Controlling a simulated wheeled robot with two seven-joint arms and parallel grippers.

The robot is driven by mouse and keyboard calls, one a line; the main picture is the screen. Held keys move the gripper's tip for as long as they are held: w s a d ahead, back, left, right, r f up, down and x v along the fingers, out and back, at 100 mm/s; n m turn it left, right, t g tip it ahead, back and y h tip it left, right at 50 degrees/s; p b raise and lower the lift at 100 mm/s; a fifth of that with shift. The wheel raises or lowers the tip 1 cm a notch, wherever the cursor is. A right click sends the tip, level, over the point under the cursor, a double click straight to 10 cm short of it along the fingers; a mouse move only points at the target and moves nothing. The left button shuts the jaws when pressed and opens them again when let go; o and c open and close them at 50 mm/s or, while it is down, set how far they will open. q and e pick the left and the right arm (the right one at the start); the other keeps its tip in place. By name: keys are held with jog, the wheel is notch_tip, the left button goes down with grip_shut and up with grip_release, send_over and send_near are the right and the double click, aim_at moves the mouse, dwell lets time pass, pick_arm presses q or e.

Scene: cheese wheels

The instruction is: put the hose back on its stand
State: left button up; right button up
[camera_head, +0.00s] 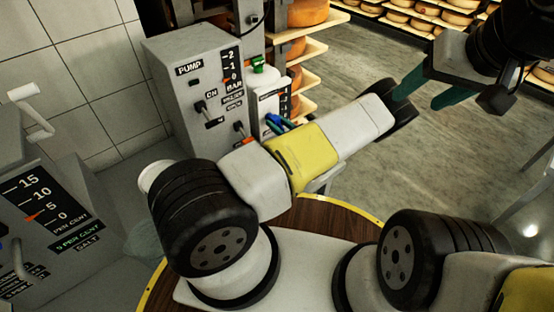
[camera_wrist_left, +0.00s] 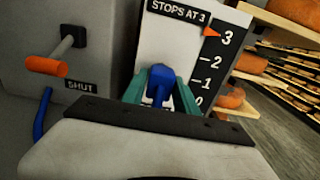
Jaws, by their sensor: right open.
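The blue hose shows in the left wrist view as a blue end piece (camera_wrist_left: 161,80) and a length (camera_wrist_left: 42,116) hanging at the left under the orange-tipped lever. My left gripper (camera_wrist_left: 160,98) has its teal fingers on both sides of the blue end piece and appears shut on it, in front of the white STOPS AT 3 panel (camera_wrist_left: 180,28). In the head view a bit of blue (camera_head: 273,121) shows behind my yellow and white left arm, which hides most of that gripper. My right gripper (camera_head: 420,92) is open and empty at upper right, over the floor. I cannot make out the hose's stand.
The grey pump box (camera_head: 185,75) with levers stands behind my left arm. A green-topped white part (camera_head: 258,67) is beside it. Shelves of cheese wheels (camera_head: 308,12) rise behind. A salt control panel (camera_head: 45,215) is at left. The floor (camera_head: 350,65) at centre right is open.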

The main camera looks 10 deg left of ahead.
pick_arm(q)
grip_shut()
jog(key=shift+s+d, duration=0.15)
jog(key=shift+d, duration=0.05)
jog(key=shift+s+d, duration=0.2)
jog(key=shift+d, duration=0.1)
jog(key=shift+s+d, duration=0.1)
jog(key=shift+v, duration=1.45)
jog(key=shift+d, duration=0.2)
jog(key=shift+v, duration=1.5)
jog(key=shift+r, duration=0.15)
